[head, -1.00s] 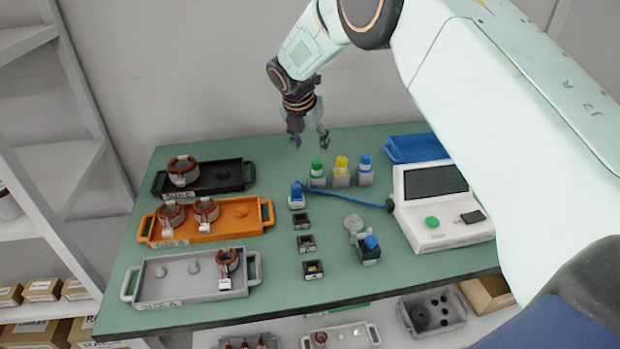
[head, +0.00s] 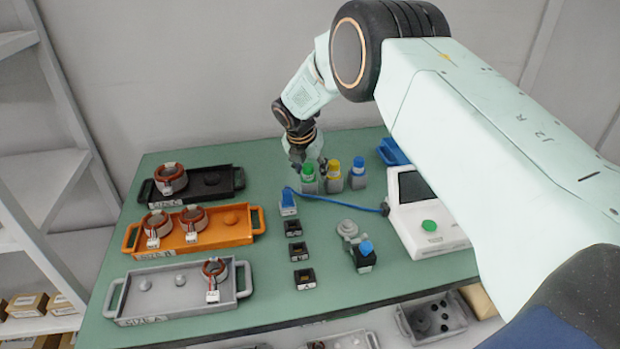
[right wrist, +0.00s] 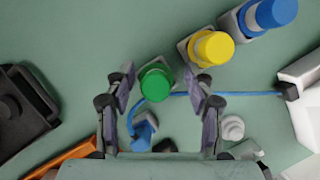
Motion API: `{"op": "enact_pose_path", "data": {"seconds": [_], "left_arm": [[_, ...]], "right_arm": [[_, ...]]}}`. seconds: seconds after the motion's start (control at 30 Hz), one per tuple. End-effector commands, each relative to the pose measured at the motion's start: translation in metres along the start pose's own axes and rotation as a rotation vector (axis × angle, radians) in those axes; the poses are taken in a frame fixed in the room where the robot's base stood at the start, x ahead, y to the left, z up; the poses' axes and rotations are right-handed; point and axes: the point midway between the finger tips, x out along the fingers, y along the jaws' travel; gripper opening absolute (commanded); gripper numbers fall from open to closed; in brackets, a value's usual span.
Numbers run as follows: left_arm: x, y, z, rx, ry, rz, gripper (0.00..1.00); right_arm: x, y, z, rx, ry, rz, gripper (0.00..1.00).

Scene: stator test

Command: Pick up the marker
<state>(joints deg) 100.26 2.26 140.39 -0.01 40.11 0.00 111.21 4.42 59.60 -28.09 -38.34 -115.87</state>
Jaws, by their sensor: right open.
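The green-capped marker (head: 307,172) stands upright at the back of the green table. It also shows in the right wrist view (right wrist: 157,88), with its cap between my two fingers. A yellow-capped marker (head: 332,175) and a blue-capped marker (head: 357,173) stand beside it to the right. My right gripper (head: 310,160) is open, above and around the green cap; the right wrist view shows gaps beside the cap. I cannot tell how far down the fingers reach. My left gripper is not in view.
A blue plug (head: 288,204) with a cable leads to a white tester (head: 430,226) at right. Black (head: 226,191), orange (head: 177,243) and grey (head: 183,304) trays stand at left. Several small black blocks (head: 294,228) line the middle.

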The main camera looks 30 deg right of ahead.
Motion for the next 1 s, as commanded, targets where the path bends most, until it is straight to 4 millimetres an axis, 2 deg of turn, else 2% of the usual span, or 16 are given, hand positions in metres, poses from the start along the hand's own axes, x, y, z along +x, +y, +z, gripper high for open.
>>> {"op": "enact_pose_path", "data": {"seconds": [0.23, 0.83, 1.0], "left_arm": [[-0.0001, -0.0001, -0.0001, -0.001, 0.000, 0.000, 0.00], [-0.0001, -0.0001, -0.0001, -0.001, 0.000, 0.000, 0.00], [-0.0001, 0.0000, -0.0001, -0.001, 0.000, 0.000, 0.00]], "right_arm": [[0.0007, 0.0019, 0.0012, 0.000, -0.001, 0.001, 0.52], [0.0008, 0.0015, 0.0008, 0.000, 0.000, 0.000, 0.01], [0.0005, 0.0017, 0.0012, 0.000, 0.000, 0.001, 0.00]]}}
